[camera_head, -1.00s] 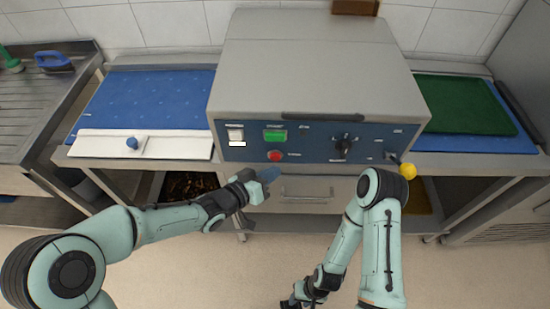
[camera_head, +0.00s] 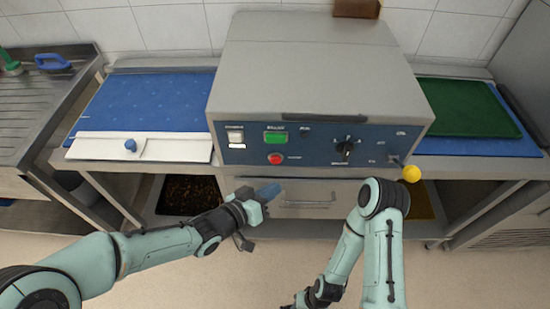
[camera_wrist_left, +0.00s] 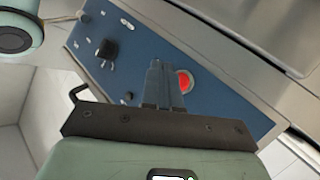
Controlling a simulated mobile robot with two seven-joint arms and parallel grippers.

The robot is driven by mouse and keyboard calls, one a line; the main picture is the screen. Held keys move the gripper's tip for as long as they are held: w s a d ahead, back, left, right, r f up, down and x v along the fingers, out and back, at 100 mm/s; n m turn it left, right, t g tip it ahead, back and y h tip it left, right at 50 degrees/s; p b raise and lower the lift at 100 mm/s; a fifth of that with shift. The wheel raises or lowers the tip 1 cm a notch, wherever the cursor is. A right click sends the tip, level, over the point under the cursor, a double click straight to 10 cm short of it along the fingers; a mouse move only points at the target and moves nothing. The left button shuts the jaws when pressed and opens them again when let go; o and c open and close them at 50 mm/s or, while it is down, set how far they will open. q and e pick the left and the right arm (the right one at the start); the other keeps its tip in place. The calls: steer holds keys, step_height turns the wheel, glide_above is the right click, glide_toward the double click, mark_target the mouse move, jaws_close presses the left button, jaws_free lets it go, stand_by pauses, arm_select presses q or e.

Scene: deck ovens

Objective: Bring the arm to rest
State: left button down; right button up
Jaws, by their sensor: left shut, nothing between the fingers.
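My left gripper (camera_head: 268,191) is shut and empty. It hangs in front of the oven, just below its blue control panel (camera_head: 215,143) and apart from it, near the drawer front. In the left wrist view the closed fingers (camera_wrist_left: 163,84) overlap the panel in the picture, beside the red button (camera_wrist_left: 185,81). My right arm hangs at the lower middle right of the head view. Its gripper (camera_head: 290,306) is at the bottom edge, mostly cut off, so its jaws cannot be judged.
The grey oven (camera_head: 310,65) stands on the counter. Its panel has a green switch (camera_head: 275,137), a red button (camera_head: 275,158) and a black knob (camera_head: 345,148). A yellow ball-ended lever (camera_head: 411,173) sticks out at right. Floor in front is clear.

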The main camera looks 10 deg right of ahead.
arm_select(q)
steer(key=shift+f, duration=0.1)
steer(key=s+a+f+n+g+y+p, duration=0.1)
steer(key=s+a+f+n+y, duration=0.15)
steer(key=a+f, duration=0.55)
steer(key=s+a+f+n+g+y+p, duration=0.1)
steer(key=a+f+n+y, duration=0.25)
steer(key=f, duration=0.85)
steer(key=s+a+f+n+g+y+p, duration=0.1)
steer(key=s+a+f, duration=0.4)
steer(key=s, duration=0.5)
steer(key=s+a+f+n+g+y+p, duration=0.1)
steer(key=s+a+f+n+g+y, duration=0.1)
steer(key=s+f, duration=0.6)
steer(key=s+a+n+g, duration=0.1)
steer(key=a+g, duration=0.1)
steer(key=g, duration=0.1)
steer(key=shift+s+a+g, duration=0.3)
steer(key=shift+s+a, duration=0.05)
arm_select(e)
steer(key=r, duration=0.1)
steer(key=w+r, duration=0.1)
steer(key=r, duration=0.1)
steer(key=w+r, duration=0.1)
steer(key=shift+r, duration=0.2)
